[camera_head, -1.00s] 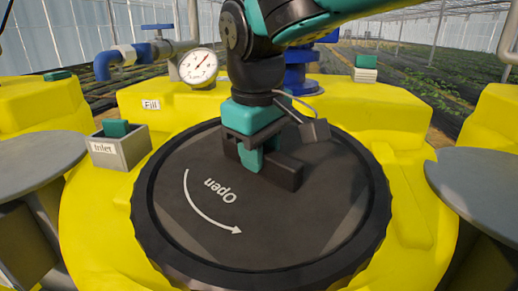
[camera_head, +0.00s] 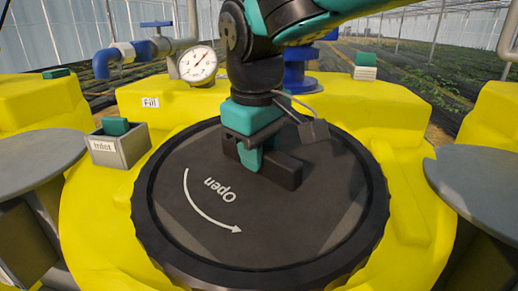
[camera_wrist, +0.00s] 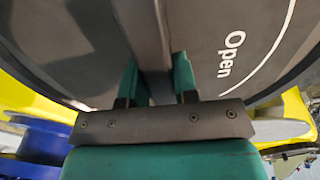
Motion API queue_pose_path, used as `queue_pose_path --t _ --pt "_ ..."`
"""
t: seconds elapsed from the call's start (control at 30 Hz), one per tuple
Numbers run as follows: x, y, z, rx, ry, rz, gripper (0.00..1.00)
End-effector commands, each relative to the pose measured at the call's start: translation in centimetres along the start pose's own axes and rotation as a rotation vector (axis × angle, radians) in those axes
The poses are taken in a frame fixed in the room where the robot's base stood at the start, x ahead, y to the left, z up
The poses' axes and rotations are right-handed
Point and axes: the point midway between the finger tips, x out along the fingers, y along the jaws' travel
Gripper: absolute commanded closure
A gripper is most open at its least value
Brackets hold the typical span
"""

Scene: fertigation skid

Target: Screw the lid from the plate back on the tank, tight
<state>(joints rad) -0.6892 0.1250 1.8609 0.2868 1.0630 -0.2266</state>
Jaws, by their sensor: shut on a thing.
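The lid (camera_head: 270,225) is a large black disc with a ribbed rim, marked "Open" with a curved white arrow. It lies on the yellow tank (camera_head: 85,225), over its top opening; whether it is threaded on cannot be told. A raised bar handle (camera_head: 284,172) crosses the lid's middle. My gripper (camera_head: 250,155) points down at the lid's centre and is shut on this handle. In the wrist view the teal fingers of my gripper (camera_wrist: 158,85) stand on both sides of the handle (camera_wrist: 142,35). The thread under the lid is hidden.
Grey round plates (camera_head: 480,185) stand at the right and left (camera_head: 30,155), both bare on top. A grey box labelled "Inlet" (camera_head: 119,148) holds a teal block. A pressure gauge (camera_head: 198,65), blue pipes (camera_head: 115,58) and a blue fitting (camera_head: 298,72) stand behind the lid.

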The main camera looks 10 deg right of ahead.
Motion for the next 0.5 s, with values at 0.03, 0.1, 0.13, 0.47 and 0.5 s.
queue_pose_path --t 0.03,0.1,0.13,0.47,0.5 --pt "-0.14 0.03 -0.06 0.001 0.004 0.0 0.96" --pt "-0.14 0.03 -0.05 0.001 0.004 0.0 0.96" --pt "-0.14 0.03 -0.05 0.001 0.004 0.0 0.96" --pt "0.37 0.02 -0.04 0.001 0.003 0.0 0.96" --pt "0.48 0.02 -0.03 0.001 0.003 0.0 0.96"
